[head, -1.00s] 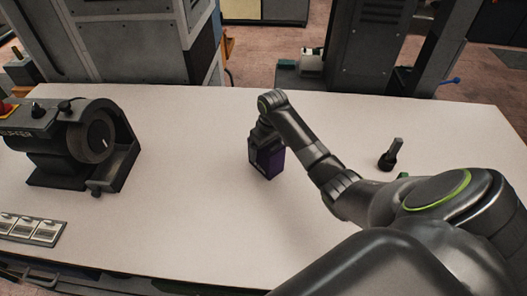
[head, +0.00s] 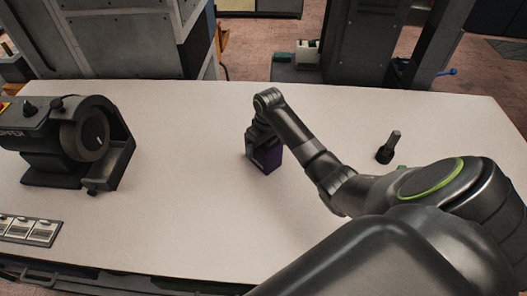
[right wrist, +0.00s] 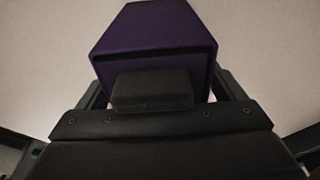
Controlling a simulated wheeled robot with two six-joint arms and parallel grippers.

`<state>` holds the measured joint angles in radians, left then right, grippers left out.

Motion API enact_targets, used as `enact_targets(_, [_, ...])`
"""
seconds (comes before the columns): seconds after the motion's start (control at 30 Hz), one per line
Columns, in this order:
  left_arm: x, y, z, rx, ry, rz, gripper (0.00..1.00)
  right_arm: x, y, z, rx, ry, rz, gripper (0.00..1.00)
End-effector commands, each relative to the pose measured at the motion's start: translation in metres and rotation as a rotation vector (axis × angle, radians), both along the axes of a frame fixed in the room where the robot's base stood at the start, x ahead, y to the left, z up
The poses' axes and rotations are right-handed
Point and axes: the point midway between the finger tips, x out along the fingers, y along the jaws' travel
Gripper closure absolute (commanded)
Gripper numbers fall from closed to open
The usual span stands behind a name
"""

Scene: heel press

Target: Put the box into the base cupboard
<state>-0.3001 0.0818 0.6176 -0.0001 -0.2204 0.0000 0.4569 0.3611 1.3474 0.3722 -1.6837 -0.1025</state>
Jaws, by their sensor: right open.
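The box is dark purple and stands upright on the white table, a little right of the middle in the head view (head: 269,157). In the right wrist view the box (right wrist: 155,32) fills the upper middle, between the fingers. My right gripper (right wrist: 158,90) is open, with one finger on each side of the box. In the head view my right gripper (head: 258,140) comes down over the box from above and hides its top. I cannot tell whether the fingers touch it. My left gripper is not in view, and neither is the base cupboard.
A dark grinder-like machine (head: 80,140) stands on the table (head: 190,215) at the left. A small black tool (head: 389,148) stands right of my arm. Large grey machines stand behind the table.

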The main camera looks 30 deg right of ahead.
Motion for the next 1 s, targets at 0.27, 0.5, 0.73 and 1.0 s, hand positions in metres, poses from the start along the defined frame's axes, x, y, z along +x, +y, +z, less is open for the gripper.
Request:
enact_targets(0.27, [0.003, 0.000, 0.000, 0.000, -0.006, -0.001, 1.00, 0.000, 0.000, 0.000, 0.000, 0.001, 0.000, 0.29])
enact_targets(0.5, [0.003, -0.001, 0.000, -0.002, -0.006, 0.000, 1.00, 0.000, 0.000, 0.000, 0.000, 0.000, 0.000, 0.61])
enact_targets(0.73, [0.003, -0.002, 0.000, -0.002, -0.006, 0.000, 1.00, 0.000, 0.000, 0.002, 0.000, 0.000, 0.000, 0.63])
enact_targets(1.0, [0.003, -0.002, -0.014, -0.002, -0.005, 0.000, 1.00, 0.002, -0.001, 0.039, -0.002, -0.007, 0.001, 0.63])
